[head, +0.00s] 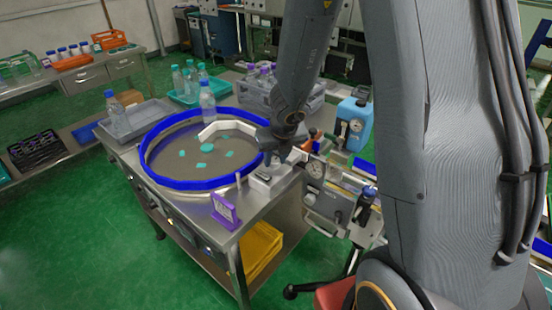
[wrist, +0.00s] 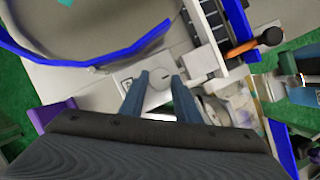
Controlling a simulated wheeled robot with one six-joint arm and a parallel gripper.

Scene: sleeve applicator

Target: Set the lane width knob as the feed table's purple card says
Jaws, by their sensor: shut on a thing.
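The purple card (head: 223,211) stands upright at the front edge of the feed table (head: 262,207); its marking is too small to read. Its purple edge also shows at the left of the wrist view (wrist: 50,114). My gripper (head: 278,157) is at the table's right corner, over a small pale block (head: 265,181). In the wrist view my gripper (wrist: 160,80) points down with a finger on each side of the pale round lane width knob (wrist: 158,98), shut on it. The knob's pointer setting cannot be made out.
A blue-rimmed round bowl (head: 165,184) with several teal pieces lies left of my gripper. A round gauge (head: 314,169) and the applicator parts stand close on the right. An orange-handled tool (wrist: 240,49) lies nearby. A clear bottle (head: 207,101) stands behind the bowl.

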